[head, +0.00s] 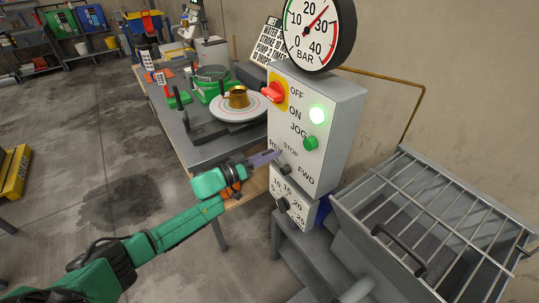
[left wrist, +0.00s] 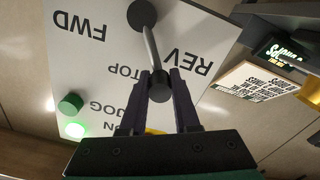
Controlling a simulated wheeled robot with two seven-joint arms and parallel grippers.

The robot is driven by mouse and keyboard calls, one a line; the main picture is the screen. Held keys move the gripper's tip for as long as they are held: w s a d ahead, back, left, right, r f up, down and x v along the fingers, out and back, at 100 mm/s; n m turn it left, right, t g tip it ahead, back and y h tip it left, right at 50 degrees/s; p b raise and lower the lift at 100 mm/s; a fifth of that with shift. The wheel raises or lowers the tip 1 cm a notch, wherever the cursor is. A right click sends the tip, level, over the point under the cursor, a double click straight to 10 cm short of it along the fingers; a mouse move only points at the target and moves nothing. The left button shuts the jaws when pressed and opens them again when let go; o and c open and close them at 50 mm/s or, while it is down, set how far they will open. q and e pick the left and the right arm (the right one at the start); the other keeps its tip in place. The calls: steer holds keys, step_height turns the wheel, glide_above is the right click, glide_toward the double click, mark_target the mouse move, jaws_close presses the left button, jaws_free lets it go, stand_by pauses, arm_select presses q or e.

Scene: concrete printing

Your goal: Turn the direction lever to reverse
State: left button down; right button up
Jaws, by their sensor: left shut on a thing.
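The direction lever shows in the left wrist view, with a dark round hub, a thin grey rod and a dark knob (left wrist: 159,88). The knob stands between the STOP and REV labels, and FWD is on the other side. In the head view the lever's hub (head: 285,169) sits low on the white control panel (head: 315,125). My left gripper (head: 268,157) reaches the panel from the left. In the left wrist view its dark fingers (left wrist: 160,82) are shut on the knob. The fingers hide part of the knob. My right gripper is not in view.
The panel also carries a red switch (head: 273,92), a lit green lamp (head: 317,114) and a green JOG button (head: 310,143). A numbered dial (head: 283,204) is below. A pressure gauge (head: 319,32) is above. A grated hopper (head: 435,215) stands right, a workbench (head: 200,150) behind.

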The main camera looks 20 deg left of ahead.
arm_select(q)
steer(key=shift+f, duration=0.1)
steer(key=c, duration=0.7)
jaws_free()
steer(key=shift+a, duration=0.1)
steer(key=shift+o, duration=0.2)
steer(key=b+v, duration=0.1)
steer(key=v, duration=1.3)
steer(key=shift+s+b, duration=0.25)
steer(key=shift+b, duration=0.15)
steer(key=shift+a, duration=0.15)
